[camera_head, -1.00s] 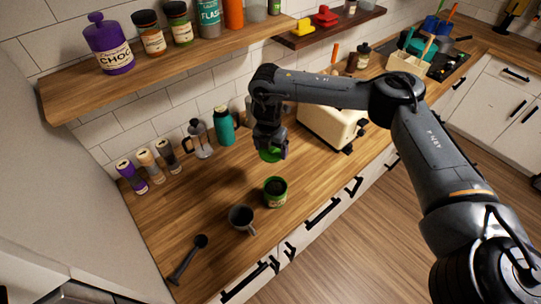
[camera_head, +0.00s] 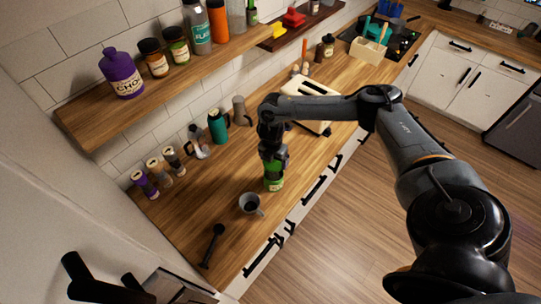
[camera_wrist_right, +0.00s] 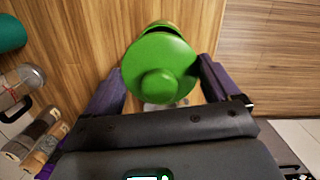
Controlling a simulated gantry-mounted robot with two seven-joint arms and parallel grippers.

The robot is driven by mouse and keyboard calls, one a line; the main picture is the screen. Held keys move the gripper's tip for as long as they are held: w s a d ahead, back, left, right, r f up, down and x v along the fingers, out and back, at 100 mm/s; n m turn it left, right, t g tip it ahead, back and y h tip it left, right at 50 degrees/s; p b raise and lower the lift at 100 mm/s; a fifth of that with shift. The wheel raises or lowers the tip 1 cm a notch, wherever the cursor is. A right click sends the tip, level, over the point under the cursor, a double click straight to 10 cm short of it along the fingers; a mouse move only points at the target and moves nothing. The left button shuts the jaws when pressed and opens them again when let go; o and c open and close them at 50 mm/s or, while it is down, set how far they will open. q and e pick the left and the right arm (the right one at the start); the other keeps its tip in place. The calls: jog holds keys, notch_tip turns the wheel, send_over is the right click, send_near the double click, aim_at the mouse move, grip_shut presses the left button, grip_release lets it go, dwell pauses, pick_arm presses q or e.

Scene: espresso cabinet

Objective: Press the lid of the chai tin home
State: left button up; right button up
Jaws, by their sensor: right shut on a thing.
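The green chai tin (camera_head: 274,184) stands upright on the wooden counter, near its front edge. Its green round lid with a knob (camera_wrist_right: 160,68) fills the middle of the right wrist view, between the purple fingers. My right gripper (camera_head: 273,163) points down over the tin and is shut on the lid. A sliver of the tin (camera_wrist_right: 166,25) shows past the lid's far edge, so the lid is over the tin's mouth. The seam is hidden, so I cannot tell whether it is fully seated. My left gripper is not in view.
A grey mug (camera_head: 250,204) stands close to the tin, and a black scoop (camera_head: 213,245) lies beyond it. A teal flask (camera_head: 217,126), a French press (camera_head: 198,140) and several small jars line the wall. A cream toaster (camera_head: 312,103) stands behind the arm.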

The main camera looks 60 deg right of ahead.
jog(key=shift+f+b, duration=1.95)
jog(key=shift+f, duration=0.1)
jog(key=shift+f+b, duration=0.4)
jog(key=shift+f, duration=0.5)
jog(key=shift+p, duration=0.45)
jog(key=shift+f, duration=0.1)
dwell(0.5)
jog(key=shift+p, duration=0.35)
dwell(0.4)
